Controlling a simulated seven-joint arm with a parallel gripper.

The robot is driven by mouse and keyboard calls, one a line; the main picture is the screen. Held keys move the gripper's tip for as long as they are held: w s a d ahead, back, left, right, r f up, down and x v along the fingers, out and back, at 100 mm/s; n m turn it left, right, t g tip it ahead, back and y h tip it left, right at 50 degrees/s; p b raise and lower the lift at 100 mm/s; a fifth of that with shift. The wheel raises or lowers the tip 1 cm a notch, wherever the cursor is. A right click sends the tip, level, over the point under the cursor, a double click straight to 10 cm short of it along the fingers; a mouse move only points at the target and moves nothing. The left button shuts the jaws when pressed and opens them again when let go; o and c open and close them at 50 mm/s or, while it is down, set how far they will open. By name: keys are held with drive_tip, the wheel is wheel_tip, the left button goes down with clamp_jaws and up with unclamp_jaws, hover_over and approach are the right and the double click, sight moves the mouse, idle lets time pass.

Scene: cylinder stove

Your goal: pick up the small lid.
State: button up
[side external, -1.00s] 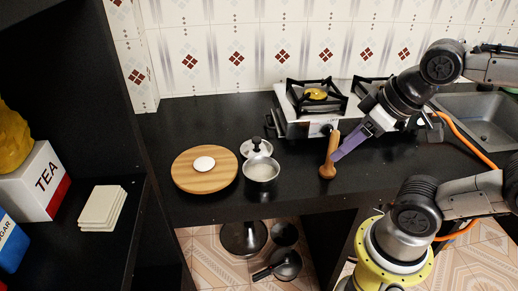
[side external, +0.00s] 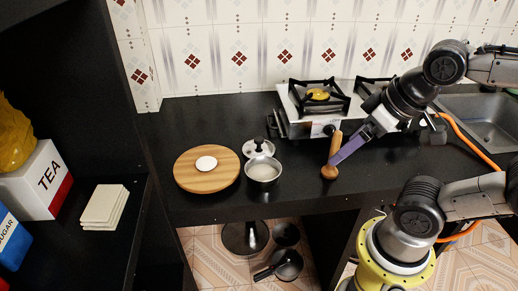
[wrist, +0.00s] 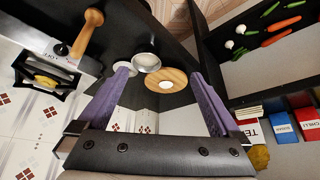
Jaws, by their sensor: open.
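The small lid (side external: 258,148) is a silver disc with a black knob. It lies on the black counter just behind a small silver pot (side external: 263,169). In the wrist view the lid (wrist: 118,69) is partly hidden by a gripper finger, beside the pot (wrist: 147,62). My gripper (side external: 334,161) has purple fingers and is right of the lid and pot, apart from both, by a wooden pestle-like tool (side external: 330,171). In the wrist view the gripper (wrist: 158,73) is open, with nothing held between its fingers.
A round wooden board (side external: 190,180) with a white disc (side external: 206,163) lies left of the pot. A stove (side external: 300,122) stands behind, with a yellow item on its burner. A sink (side external: 490,110) is at right. The counter's front edge is close to the pot.

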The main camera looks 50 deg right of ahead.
drive_tip(key=w+d+r+m, duration=0.1)
drive_tip(key=w+r+m, duration=0.7)
drive_tip(key=w+r, duration=0.1)
drive_tip(key=m+g, duration=0.6)
drive_tip(key=m, duration=0.3)
hover_over(259, 139)
wheel_tip(259, 139, down, 27)
drive_tip(key=shift+f, duration=3.15)
